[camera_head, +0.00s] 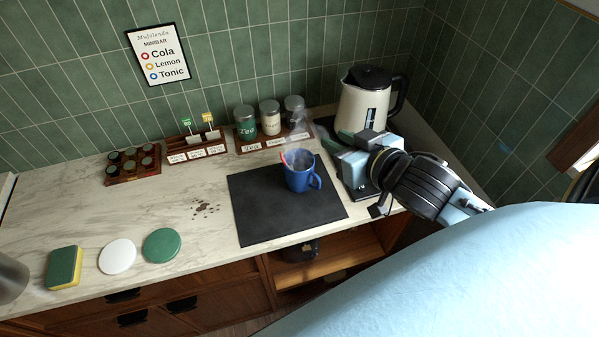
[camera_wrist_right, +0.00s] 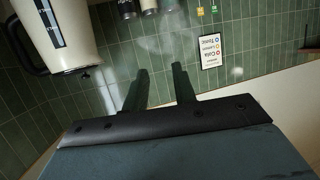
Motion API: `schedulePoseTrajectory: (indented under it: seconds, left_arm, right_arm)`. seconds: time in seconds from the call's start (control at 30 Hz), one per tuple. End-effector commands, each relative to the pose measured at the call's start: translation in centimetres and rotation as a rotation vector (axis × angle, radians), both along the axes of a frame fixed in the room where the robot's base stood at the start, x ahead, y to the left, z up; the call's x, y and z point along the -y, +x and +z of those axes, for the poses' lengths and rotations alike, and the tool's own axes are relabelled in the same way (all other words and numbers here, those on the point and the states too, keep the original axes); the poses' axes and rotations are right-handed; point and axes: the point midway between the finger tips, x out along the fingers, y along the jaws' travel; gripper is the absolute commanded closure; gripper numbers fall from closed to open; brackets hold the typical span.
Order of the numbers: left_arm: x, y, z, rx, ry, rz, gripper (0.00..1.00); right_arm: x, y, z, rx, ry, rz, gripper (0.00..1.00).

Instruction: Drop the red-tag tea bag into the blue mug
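The blue mug (camera_head: 301,180) stands upright on the black mat, with faint steam above it. A small red piece (camera_head: 284,158) shows at the mug's left rim, which looks like the red tag; the bag itself is hidden. My right gripper (camera_head: 348,164) is just right of the mug, apart from it, in front of the kettle. In the right wrist view its two dark fingers (camera_wrist_right: 160,88) are spread with nothing between them. The mug is not in that wrist view. My left gripper is not in view.
The black mat (camera_head: 262,212) covers the counter's middle. A cream kettle (camera_head: 362,106) stands behind my right gripper. Jars (camera_head: 270,119), a tea-bag rack (camera_head: 196,150) with green and yellow tags, and a small capsule rack (camera_head: 133,166) line the wall. A sponge (camera_head: 64,268) and two discs (camera_head: 161,246) lie front left.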

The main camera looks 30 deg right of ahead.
Motion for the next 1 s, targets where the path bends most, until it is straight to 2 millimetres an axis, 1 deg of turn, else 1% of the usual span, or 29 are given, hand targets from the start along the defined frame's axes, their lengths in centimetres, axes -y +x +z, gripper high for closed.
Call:
schedulePoseTrajectory:
  seconds: [0.03,0.1,0.3,0.83,0.93,1.0]
  left_arm:
    - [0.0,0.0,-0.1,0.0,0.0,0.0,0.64]
    - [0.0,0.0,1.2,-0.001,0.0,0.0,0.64]
    - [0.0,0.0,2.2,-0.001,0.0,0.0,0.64]
    - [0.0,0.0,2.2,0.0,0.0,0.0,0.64]
    - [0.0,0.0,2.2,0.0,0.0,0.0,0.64]
    - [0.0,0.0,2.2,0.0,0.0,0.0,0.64]
  right_arm:
    - [0.0,-0.9,0.2,-0.003,0.0,0.001,0.73]
    - [0.0,-1.5,0.8,-0.004,0.002,-0.002,0.73]
    - [0.1,-2.8,1.2,-0.001,0.001,-0.001,0.73]
    - [0.1,-3.0,1.1,0.0,0.0,-0.001,0.73]
    - [0.1,-3.2,0.4,-0.03,-0.008,-0.016,0.73]
    - [0.2,-3.8,-0.9,-0.09,-0.02,-0.042,0.73]
